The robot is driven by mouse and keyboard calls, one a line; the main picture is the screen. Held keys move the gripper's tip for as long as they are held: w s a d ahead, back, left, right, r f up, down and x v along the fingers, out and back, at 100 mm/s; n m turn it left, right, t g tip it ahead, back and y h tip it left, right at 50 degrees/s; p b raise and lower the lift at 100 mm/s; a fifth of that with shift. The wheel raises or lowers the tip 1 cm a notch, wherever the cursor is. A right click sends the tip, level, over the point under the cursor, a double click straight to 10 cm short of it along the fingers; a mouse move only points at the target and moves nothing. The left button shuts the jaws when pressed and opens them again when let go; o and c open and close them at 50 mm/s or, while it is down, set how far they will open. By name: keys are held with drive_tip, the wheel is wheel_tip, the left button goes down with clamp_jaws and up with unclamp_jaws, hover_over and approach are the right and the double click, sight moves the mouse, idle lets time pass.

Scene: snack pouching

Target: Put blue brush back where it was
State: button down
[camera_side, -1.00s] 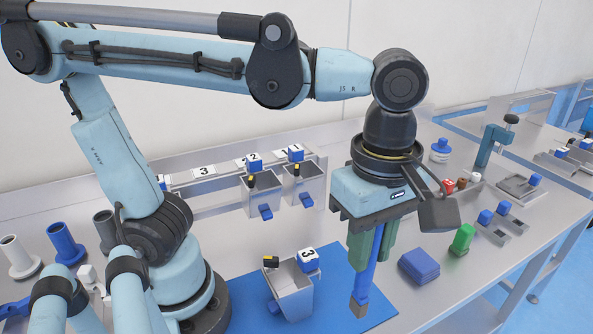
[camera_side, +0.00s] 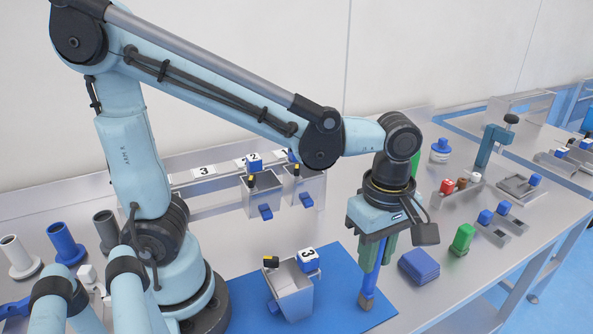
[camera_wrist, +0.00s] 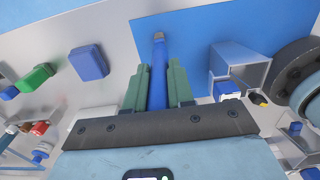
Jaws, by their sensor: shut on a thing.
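My gripper (camera_side: 377,257) has green fingers and points down, shut on the blue brush (camera_side: 368,283). The brush hangs upright between the fingers with its tan bristle end down, over the right part of the blue mat (camera_side: 345,265). I cannot tell whether the tip touches the mat. In the wrist view the blue brush (camera_wrist: 158,75) sticks out between the green fingers (camera_wrist: 158,87), its tip over the blue mat (camera_wrist: 225,28). A blue cup holder (camera_side: 64,243) stands at the left among a white and a grey one; I cannot tell which is the brush's place.
A metal bin marked 3 (camera_side: 291,290) stands on the mat, left of the brush. Two more bins (camera_side: 263,193) hang on the rail behind. A stack of blue pads (camera_side: 419,266) and a green block (camera_side: 462,238) lie to the right.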

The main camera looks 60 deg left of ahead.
drive_tip(key=shift+f, duration=0.15)
drive_tip(key=c, duration=1)
unclamp_jaws()
wheel_tip(320, 180, up, 12)
drive_tip(key=shift+a+r, duration=0.1)
drive_tip(key=shift+s+a+f+m+t, duration=0.1)
drive_tip(key=shift+a+f+m+t, duration=1.4)
drive_tip(key=shift+m, duration=1.5)
drive_tip(key=shift+w+a+f+m+t, duration=0.1)
drive_tip(key=shift+a+f+m+t, duration=0.8)
drive_tip(key=shift+a+f+m, duration=1.25)
drive_tip(key=shift+s+a+f+m+t, duration=0.1)
drive_tip(key=shift+a+f+m+t, duration=1)
drive_tip(key=shift+a+m, duration=1.95)
drive_tip(key=shift+d+r+m, duration=0.15)
drive_tip(key=shift+d+m, duration=0.65)
drive_tip(key=shift+d, duration=0.05)
